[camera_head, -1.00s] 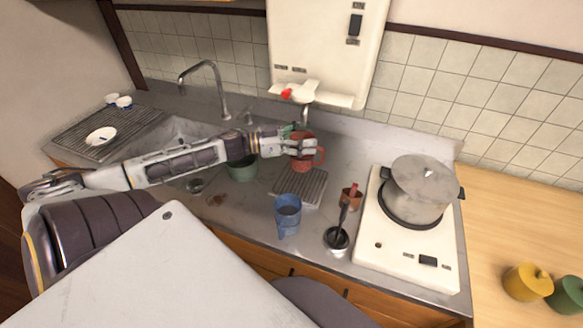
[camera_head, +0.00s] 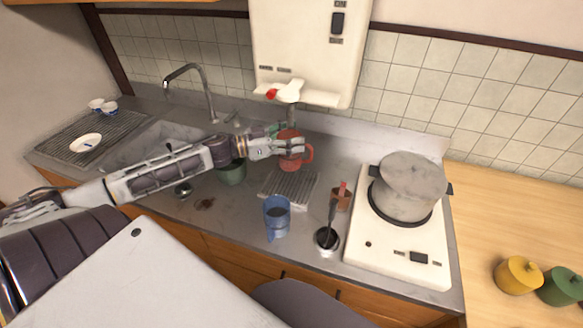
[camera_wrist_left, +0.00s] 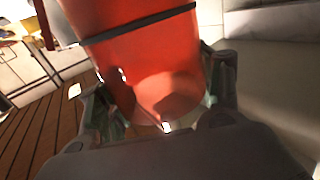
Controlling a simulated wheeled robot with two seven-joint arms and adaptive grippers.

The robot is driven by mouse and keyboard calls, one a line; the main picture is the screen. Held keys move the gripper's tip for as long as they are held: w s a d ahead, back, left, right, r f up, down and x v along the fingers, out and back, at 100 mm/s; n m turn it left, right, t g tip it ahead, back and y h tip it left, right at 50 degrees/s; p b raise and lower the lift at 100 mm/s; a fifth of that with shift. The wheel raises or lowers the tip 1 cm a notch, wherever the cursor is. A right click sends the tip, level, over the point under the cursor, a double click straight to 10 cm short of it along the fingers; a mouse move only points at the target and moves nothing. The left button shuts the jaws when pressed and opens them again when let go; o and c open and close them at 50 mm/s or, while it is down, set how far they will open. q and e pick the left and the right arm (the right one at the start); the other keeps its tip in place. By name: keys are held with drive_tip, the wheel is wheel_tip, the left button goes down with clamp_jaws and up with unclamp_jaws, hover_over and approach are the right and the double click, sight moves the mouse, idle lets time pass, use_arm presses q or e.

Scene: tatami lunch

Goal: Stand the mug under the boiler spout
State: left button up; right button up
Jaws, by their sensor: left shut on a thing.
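The red mug (camera_head: 289,150) is in my left gripper (camera_head: 297,148), which is shut on it. The mug is upright, with its handle to the right, at the back of the counter. It is below the spout (camera_head: 291,108) of the white boiler (camera_head: 305,50), behind the ribbed drain plate (camera_head: 290,188). I cannot tell whether its base touches the counter. In the left wrist view the red mug (camera_wrist_left: 150,60) fills the space between both fingers. My right gripper is not in view.
A blue mug (camera_head: 277,215), a ladle pot (camera_head: 327,238) and a brown holder (camera_head: 341,197) stand in front. A steel pot (camera_head: 408,187) sits on the white stove (camera_head: 400,250) at right.

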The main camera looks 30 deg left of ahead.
sight(293, 158)
use_arm(q)
wheel_tip(293, 158, down, 4)
drive_tip(key=shift+r, duration=0.1)
drive_tip(key=shift+f+b, duration=0.3)
drive_tip(key=shift+f, duration=0.25)
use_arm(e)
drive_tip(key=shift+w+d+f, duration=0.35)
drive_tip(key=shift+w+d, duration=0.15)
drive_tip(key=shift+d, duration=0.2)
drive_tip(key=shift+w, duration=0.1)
use_arm(q)
drive_tip(key=shift+f, duration=0.15)
drive_tip(key=shift+f, duration=1.7)
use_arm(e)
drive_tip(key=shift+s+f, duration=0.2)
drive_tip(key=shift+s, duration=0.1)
use_arm(q)
drive_tip(key=shift+f, duration=0.15)
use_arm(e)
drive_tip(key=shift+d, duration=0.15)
